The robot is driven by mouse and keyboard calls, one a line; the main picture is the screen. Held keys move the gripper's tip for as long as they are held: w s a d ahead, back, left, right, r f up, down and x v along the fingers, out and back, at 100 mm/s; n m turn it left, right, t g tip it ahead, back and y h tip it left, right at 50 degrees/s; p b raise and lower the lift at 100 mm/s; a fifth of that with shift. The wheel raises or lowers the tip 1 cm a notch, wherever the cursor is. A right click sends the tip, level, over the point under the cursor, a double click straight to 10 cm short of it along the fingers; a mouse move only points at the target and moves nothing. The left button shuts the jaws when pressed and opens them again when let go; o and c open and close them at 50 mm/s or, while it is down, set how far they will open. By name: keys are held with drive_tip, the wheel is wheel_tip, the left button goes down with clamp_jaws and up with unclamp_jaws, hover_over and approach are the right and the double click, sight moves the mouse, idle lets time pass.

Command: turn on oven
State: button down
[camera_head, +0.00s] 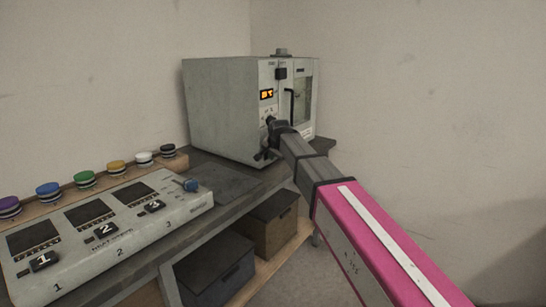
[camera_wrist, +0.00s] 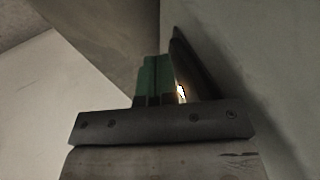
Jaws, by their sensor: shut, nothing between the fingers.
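The oven (camera_head: 222,105) is a grey box standing on the bench against the back wall. Its front panel has a lit orange display (camera_head: 266,94), a dark door handle (camera_head: 290,106) and a glass window at the right. My gripper (camera_head: 268,148) is at the lower part of the front panel, just below the display, and partly hides the controls there. In the wrist view my gripper (camera_wrist: 156,78) is shut and empty, its green-tipped fingers together close to a grey surface. I cannot tell whether the fingers touch a control.
A control panel (camera_head: 110,228) with numbered stations 1, 2 and 3 lies on the bench at the left. Boxes (camera_head: 268,222) sit on the shelf below. The floor at the right is clear.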

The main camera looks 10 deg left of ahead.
drive_tip(key=shift+r, duration=0.8)
drive_tip(key=d, duration=0.1)
drive_tip(key=s+d, duration=0.1)
drive_tip(key=d, duration=0.1)
drive_tip(key=s+d, duration=0.1)
drive_tip(key=shift+s+d, duration=0.1)
drive_tip(key=shift+d, duration=0.1)
drive_tip(key=d+v, duration=0.1)
drive_tip(key=v, duration=0.8)
drive_tip(key=shift+s+f, duration=0.25)
drive_tip(key=shift+f, duration=0.2)
drive_tip(key=shift+d, duration=0.15)
drive_tip(key=s+d+f+n+g+h, duration=0.15)
drive_tip(key=s+d+f, duration=0.25)
drive_tip(key=d+f, duration=1.05)
drive_tip(key=s+d+f+n+g+h, duration=0.1)
drive_tip(key=s+d+f+g+h, duration=0.2)
drive_tip(key=d+f, duration=1.1)
drive_tip(key=s+d+f+g+y, duration=0.1)
drive_tip(key=s+d+f, duration=0.7)
drive_tip(key=s+f, duration=0.1)
drive_tip(key=shift+s+d+f+n+g, duration=0.25)
drive_tip(key=shift+f+n+g, duration=0.1)
drive_tip(key=shift+n, duration=0.1)
